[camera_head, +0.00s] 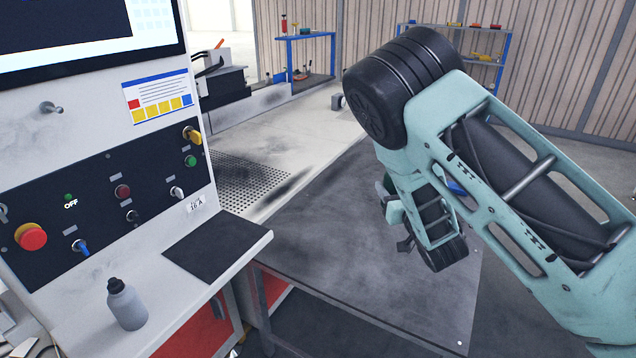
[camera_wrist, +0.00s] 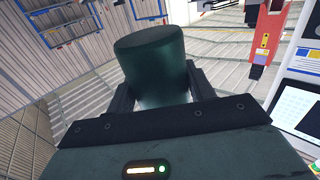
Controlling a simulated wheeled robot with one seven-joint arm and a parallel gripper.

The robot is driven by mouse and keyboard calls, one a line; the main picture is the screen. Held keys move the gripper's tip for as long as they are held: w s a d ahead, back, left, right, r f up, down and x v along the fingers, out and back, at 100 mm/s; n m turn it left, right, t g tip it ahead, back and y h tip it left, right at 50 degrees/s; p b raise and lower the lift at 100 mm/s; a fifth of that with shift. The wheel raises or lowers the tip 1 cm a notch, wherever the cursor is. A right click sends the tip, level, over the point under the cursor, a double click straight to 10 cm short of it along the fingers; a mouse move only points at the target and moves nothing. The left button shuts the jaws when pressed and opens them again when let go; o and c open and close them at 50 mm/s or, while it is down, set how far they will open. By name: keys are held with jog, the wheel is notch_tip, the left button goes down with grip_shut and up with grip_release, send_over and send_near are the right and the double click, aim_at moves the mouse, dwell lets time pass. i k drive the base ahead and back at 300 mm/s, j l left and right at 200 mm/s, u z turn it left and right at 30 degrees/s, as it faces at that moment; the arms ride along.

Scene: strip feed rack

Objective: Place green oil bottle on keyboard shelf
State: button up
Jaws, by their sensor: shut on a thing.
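The green oil bottle (camera_wrist: 150,58) shows in the wrist view as a dark green cylinder between the two black fingers. My gripper (camera_wrist: 162,88) is shut on it. In the head view a small bit of green (camera_head: 388,184) shows behind my wrist, and most of the bottle is hidden there. My wrist is over the dark table, right of the keyboard shelf (camera_head: 165,308). The keyboard shelf is the pale ledge under the control panel. A black mat (camera_head: 217,247) lies on its right part, and a grey bottle with a dark cap (camera_head: 126,305) stands upright at its front.
The control panel (camera_head: 110,205) with knobs and a red button rises behind the shelf, with a screen (camera_head: 90,35) above. The dark table (camera_head: 330,240) is mostly clear. A perforated plate (camera_head: 250,180) lies farther back. Blue racks (camera_head: 305,60) stand by the far wall.

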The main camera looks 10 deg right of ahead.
aim_at(216, 252)
jog(key=i+j, duration=0.15)
jog(key=j, duration=0.2)
jog(key=i+j, duration=0.1)
jog(key=j, duration=0.2)
jog(key=i+j, duration=0.15)
jog(key=j, duration=0.2)
jog(key=i+j, duration=0.15)
jog(key=j, duration=0.15)
